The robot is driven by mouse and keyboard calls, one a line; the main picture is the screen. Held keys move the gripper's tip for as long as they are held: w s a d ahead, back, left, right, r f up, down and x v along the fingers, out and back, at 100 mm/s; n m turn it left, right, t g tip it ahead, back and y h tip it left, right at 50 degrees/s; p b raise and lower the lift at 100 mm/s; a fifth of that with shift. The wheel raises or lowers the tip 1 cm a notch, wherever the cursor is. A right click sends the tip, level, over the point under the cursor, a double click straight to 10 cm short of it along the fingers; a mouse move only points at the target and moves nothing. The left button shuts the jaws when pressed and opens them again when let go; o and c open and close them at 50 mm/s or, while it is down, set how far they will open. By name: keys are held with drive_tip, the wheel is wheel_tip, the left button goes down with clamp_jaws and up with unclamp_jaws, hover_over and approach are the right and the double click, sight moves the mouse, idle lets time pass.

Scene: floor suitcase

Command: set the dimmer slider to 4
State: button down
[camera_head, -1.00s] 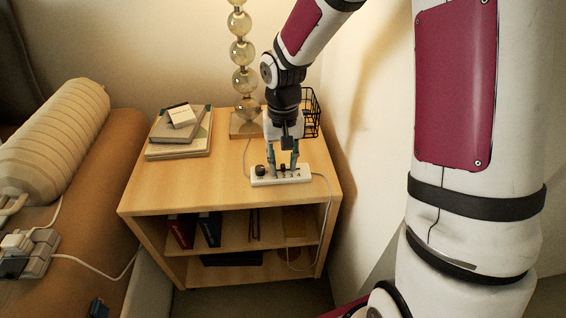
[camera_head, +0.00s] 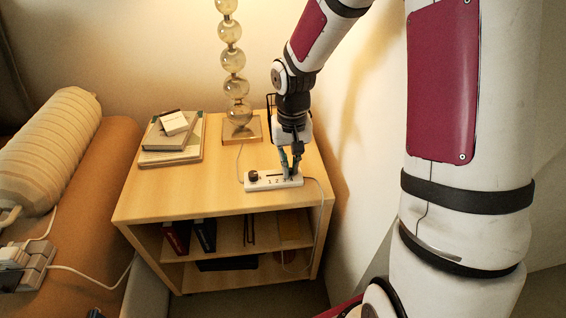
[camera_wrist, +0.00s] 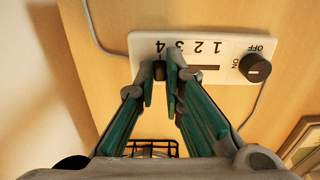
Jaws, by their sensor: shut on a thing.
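The white dimmer panel (camera_head: 273,181) lies near the front right of the wooden nightstand. In the wrist view the panel (camera_wrist: 135,44) appears upside down, with digits 1 to 4, a slot (camera_wrist: 208,67) and a round ON/OFF knob (camera_wrist: 255,68). My gripper (camera_head: 291,174) points down at the panel's right end. In the wrist view, my gripper's green-lined fingers (camera_wrist: 160,72) are closed around the dark slider knob (camera_wrist: 159,69). The slider knob stands beside the 4, at the end of the row of digits. The fingers hide part of the slot.
The nightstand (camera_head: 205,190) also bears a lamp with glass balls (camera_head: 235,87), a stack of books (camera_head: 172,152) and a black wire basket behind my gripper. A white cord runs from the panel's right end. The wall is close on the right. The front left of the top is clear.

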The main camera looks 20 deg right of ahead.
drive_tip(key=shift+d, duration=0.2)
drive_tip(key=c, duration=1.7)
unclamp_jaws()
wheel_tip(320, 180, up, 12)
